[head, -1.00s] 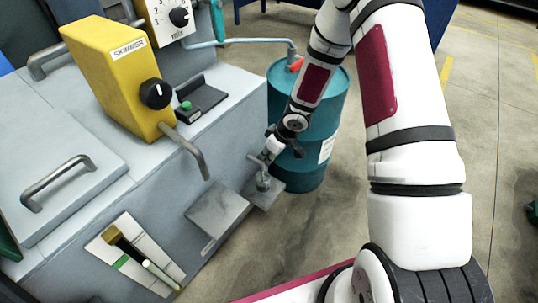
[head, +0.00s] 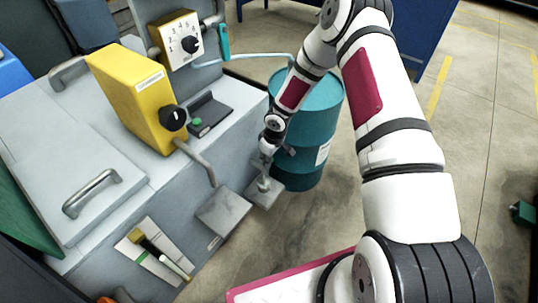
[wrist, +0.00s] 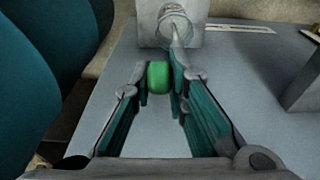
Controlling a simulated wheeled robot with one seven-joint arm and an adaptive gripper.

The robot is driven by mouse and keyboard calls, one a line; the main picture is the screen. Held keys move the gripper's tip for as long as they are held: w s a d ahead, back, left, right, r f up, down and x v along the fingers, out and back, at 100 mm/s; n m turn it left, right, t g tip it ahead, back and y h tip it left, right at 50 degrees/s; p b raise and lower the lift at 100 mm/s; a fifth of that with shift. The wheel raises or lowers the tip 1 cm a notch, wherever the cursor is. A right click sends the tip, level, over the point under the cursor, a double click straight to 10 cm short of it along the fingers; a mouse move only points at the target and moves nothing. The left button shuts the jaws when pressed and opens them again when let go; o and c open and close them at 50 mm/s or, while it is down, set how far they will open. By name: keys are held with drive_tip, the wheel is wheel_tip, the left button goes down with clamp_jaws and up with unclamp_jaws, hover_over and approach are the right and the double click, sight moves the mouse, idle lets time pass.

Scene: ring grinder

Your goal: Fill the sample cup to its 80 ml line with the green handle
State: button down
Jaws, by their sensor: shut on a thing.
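The green handle (wrist: 159,77) shows in the wrist view as a rounded green block between the fingertips of my gripper (wrist: 161,80). My gripper is shut on it. In the head view my gripper (head: 266,155) is at the machine's right front side, above a small shelf, and hides the handle. The sample cup (wrist: 174,23) stands on this shelf at the top of the wrist view, seen partly behind a thin grey spout. In the head view the cup (head: 263,184) is small and grey under my gripper. Its 80 ml line and liquid level cannot be made out.
The grey machine (head: 135,195) carries a yellow skimmer box (head: 132,98) and a dial box (head: 178,40). A grey plate (head: 222,212) juts out left of the cup's shelf (head: 268,201). A teal drum (head: 318,115) stands close behind my gripper.

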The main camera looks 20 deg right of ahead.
drive_tip(key=shift+w+r+g+h, duration=0.1)
drive_tip(key=shift+w+g+h, duration=0.25)
drive_tip(key=shift+g+h, duration=0.05)
drive_tip(key=shift+w+a+r+g+b, duration=0.1)
drive_tip(key=shift+a+g+b, duration=0.05)
drive_tip(key=shift+g+b, duration=0.2)
drive_tip(key=c, duration=1.6)
unclamp_jaws()
drive_tip(key=shift+o, duration=0.2)
wheel_tip(320, 180, up, 12)
drive_tip(key=shift+s, duration=0.2)
drive_tip(key=shift+c, duration=0.2)
